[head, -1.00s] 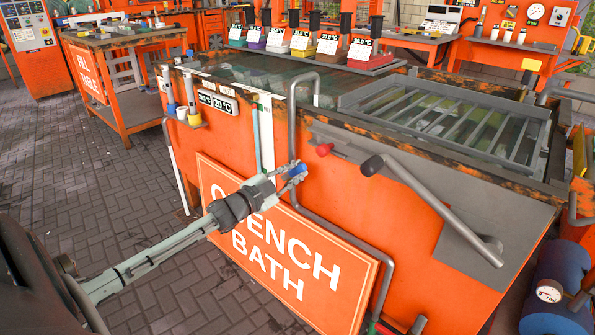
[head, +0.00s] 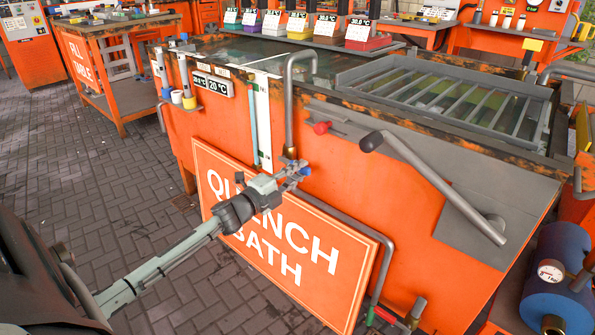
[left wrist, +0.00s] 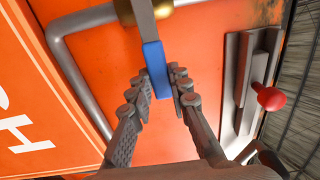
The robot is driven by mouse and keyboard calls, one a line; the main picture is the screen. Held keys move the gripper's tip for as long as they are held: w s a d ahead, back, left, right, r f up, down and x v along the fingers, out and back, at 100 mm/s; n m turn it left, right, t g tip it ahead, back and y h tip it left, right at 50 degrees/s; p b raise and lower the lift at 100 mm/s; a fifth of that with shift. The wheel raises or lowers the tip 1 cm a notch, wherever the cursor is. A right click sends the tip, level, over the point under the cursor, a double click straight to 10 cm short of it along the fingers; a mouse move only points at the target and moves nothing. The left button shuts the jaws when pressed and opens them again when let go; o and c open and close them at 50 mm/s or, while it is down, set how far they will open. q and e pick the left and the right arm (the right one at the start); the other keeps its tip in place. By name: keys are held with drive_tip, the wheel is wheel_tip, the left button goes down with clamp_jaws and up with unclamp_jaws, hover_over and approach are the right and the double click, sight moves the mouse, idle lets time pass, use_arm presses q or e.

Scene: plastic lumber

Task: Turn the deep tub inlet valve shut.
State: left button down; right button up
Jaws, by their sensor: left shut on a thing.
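The inlet valve's brass body (head: 290,152) sits on the upright grey pipe (head: 290,105) at the front of the orange quench bath. Its lever ends in a blue grip (head: 304,171). In the left wrist view the blue grip (left wrist: 155,68) runs from a grey lever under the brass body (left wrist: 128,10) down between the fingers. My left gripper (head: 294,176) is shut on the blue grip, its fingers (left wrist: 160,88) on either side. The lever's exact angle to the pipe is hard to tell. My right gripper is out of view.
A red knob (head: 322,127) sits right of the valve on the bath front, also in the left wrist view (left wrist: 270,97). A grey crank lever (head: 430,178) juts out further right. The QUENCH BATH sign (head: 270,235) and a bent pipe (head: 345,220) lie below. Brick floor at left is clear.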

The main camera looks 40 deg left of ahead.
use_arm(q)
drive_tip(key=shift+f+m, duration=0.15)
drive_tip(key=shift+m, duration=0.15)
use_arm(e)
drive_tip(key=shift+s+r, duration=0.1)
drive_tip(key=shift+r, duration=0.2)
use_arm(q)
drive_tip(key=c, duration=1.4)
unclamp_jaws()
drive_tip(key=shift+s, duration=0.1)
drive_tip(key=s+a, duration=0.1)
drive_tip(key=s, duration=1)
drive_tip(key=shift+s, duration=0.4)
